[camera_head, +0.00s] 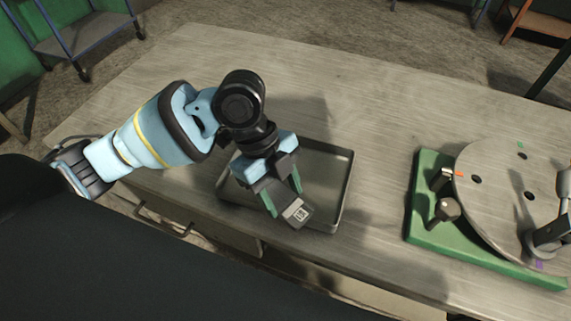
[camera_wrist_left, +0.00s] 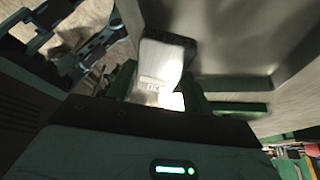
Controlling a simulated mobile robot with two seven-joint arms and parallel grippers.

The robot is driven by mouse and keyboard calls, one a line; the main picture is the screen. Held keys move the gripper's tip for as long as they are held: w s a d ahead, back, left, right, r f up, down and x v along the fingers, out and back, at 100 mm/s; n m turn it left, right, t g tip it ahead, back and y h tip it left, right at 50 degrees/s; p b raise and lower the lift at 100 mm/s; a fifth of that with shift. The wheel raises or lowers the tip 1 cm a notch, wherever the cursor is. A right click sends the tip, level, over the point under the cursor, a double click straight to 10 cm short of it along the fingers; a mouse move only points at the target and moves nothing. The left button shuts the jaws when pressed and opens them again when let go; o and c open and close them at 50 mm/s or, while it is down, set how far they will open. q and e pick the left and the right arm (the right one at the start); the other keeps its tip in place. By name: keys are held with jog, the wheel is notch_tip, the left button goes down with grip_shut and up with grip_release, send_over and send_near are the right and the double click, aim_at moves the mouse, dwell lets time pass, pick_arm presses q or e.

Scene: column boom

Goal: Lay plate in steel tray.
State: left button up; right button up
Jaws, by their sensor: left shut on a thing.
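The steel tray (camera_head: 343,187) is a shallow dark metal tray on the wooden table. My left gripper (camera_head: 284,200) is above the tray, pointing down over its left and front part. It is shut on the plate (camera_head: 297,213), a small grey piece with a printed label, held between the green fingers. In the left wrist view the plate (camera_wrist_left: 165,62) shows bright and glary between the fingers. The tray also shows behind it (camera_wrist_left: 225,50). I cannot tell whether the plate touches the tray floor. My right gripper is not in view.
A green base (camera_head: 425,210) with a round metal disc (camera_head: 510,190) and clamps stands to the right on the table (camera_head: 380,110). The table is clear behind the tray. A drawer handle (camera_head: 160,220) is below the front edge. A wheeled cart (camera_head: 85,40) stands at the back left.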

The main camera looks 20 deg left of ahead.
pick_arm(q)
jog(key=w+a, duration=0.1)
jog(key=w, duration=0.5)
jog(key=w+a, duration=0.1)
jog(key=w, duration=0.2)
jog(key=shift+w+a+f, duration=0.15)
jog(key=shift+a+f, duration=0.2)
jog(key=shift+f, duration=1.8)
jog(key=o, duration=1.5)
jog(key=shift+f, duration=0.15)
jog(key=shift+c, duration=0.2)
jog(key=v, duration=1.2)
